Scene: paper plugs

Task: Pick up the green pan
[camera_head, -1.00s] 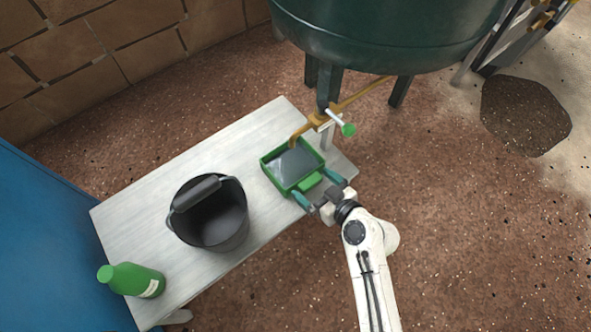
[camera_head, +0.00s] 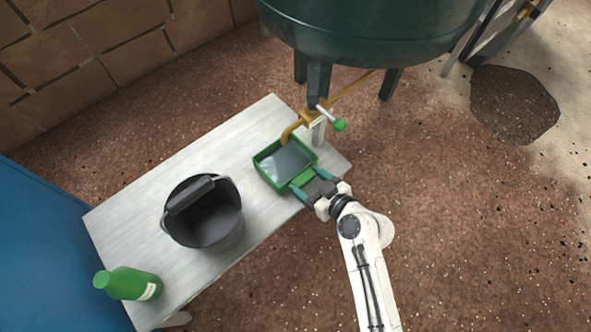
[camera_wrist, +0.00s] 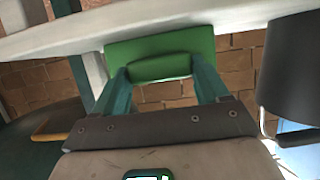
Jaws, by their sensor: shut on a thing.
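The green pan (camera_head: 265,175) is a square green tray with a grey inside, at the right end of the pale table, below the brass tap. Its short handle points toward my arm. My gripper (camera_head: 309,182) is shut on this handle, one teal finger on each side. In the wrist view the pan (camera_wrist: 160,46) shows as a green block at the top, with the handle between the fingers of my gripper (camera_wrist: 162,80). I cannot tell whether the pan still touches the table.
The pale table (camera_head: 150,205) also holds a black bucket (camera_head: 205,215) and a green bottle (camera_head: 128,283). A brass tap (camera_head: 300,125) with a green-ended lever hangs close above the pan, below a large dark green tank (camera_head: 370,40). Open floor lies right of the table.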

